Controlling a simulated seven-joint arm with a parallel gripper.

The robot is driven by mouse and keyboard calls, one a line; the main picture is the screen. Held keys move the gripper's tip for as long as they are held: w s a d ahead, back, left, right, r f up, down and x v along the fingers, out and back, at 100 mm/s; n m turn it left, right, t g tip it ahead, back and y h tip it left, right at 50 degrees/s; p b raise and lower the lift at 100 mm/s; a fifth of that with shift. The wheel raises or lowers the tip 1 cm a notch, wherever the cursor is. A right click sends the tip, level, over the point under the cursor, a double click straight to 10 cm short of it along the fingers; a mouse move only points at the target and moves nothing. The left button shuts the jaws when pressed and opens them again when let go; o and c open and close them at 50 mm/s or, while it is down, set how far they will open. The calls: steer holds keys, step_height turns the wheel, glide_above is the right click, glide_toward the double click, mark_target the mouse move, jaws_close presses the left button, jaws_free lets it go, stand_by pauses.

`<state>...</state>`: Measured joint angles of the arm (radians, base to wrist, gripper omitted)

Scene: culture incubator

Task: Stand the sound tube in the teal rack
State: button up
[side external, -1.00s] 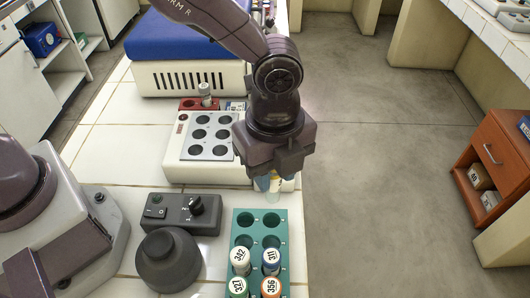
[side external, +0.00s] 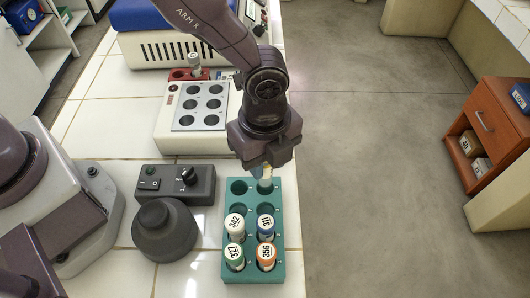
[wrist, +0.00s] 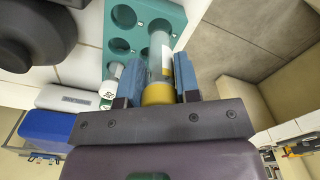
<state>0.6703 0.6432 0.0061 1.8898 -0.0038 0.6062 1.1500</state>
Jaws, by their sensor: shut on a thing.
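The teal rack (side external: 252,197) stands near the right edge of the tiled bench, with two columns of holes. Its two near rows hold capped tubes labelled 342 (side external: 236,225), 311 (side external: 265,227), 327 (side external: 234,256) and 356 (side external: 266,256). My gripper (side external: 262,168) points down over the rack's far right hole, shut on a clear tube (side external: 265,184). In the wrist view the tube (wrist: 158,55) has a yellow-orange cap end (wrist: 158,93) between blue finger pads. Its lower end is at that hole; I cannot tell whether it is inside. The far left hole and second row look empty.
A white block with several empty wells (side external: 205,105) stands beyond the rack. A red holder (side external: 180,74) with one upright tube (side external: 195,66) is behind it. A control box (side external: 175,184) and a dark round device (side external: 165,230) stand left of the rack. Floor lies to the right.

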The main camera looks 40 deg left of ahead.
mark_target(265, 178)
steer(key=shift+f, duration=0.35)
stand_by(0.4)
steer(key=shift+f, duration=0.8)
steer(key=shift+f, duration=0.1)
steer(key=shift+f, duration=1.6)
steer(key=o, duration=1.3)
steer(key=shift+r, duration=3.75)
